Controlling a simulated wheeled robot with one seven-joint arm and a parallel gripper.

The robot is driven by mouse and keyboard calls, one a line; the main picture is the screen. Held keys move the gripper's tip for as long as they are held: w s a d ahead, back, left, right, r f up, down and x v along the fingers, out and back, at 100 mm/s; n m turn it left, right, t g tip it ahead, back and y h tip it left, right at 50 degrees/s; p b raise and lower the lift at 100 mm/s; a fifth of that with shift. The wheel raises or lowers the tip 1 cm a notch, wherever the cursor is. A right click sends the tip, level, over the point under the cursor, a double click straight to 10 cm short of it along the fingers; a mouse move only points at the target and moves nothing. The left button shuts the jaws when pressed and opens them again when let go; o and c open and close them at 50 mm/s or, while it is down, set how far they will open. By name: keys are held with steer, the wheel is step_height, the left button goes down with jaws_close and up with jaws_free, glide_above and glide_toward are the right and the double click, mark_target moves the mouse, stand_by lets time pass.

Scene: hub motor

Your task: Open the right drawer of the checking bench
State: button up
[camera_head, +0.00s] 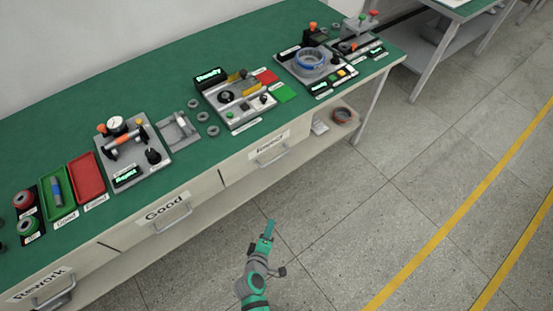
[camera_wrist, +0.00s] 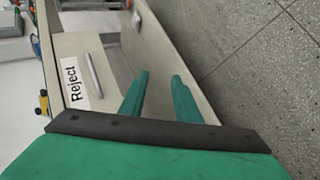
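The checking bench (camera_head: 215,62) has a green top and pale drawer fronts. Its right drawer (camera_head: 235,174), labelled Reject, looks shut in the head view. A grey bar handle (camera_head: 272,156) is on its front. In the wrist view the Reject drawer front (camera_wrist: 72,48) and its handle (camera_wrist: 94,75) are left of the fingers. My gripper (camera_head: 270,224) is out in front of the bench, below and apart from the handle in the head view. In the wrist view my gripper (camera_wrist: 160,80) has its two green fingers apart, with nothing between them.
The Good drawer (camera_head: 135,235) and Rework drawer (camera_head: 85,262) are to the left, both seemingly shut. A lower shelf (camera_head: 322,142) runs under the bench. Gauges, trays and rings stand on the top. The tiled floor (camera_head: 400,165) in front is clear.

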steer(key=w+a+r+n+h, duration=0.1)
steer(key=w+r+n+h, duration=0.15)
steer(key=w, duration=0.85)
steer(key=n+t+h, duration=0.2)
steer(key=h, duration=0.2)
glide_toward(276, 158)
steer(key=x, duration=0.8)
steer(key=shift+w+d+f, duration=0.15)
steer(key=shift+d+f, duration=0.05)
steer(key=shift+f, duration=0.1)
steer(key=shift+x, duration=0.85)
steer(key=shift+f+y, duration=0.15)
steer(key=shift+y, duration=0.1)
steer(key=shift+w, duration=0.1)
jaws_close()
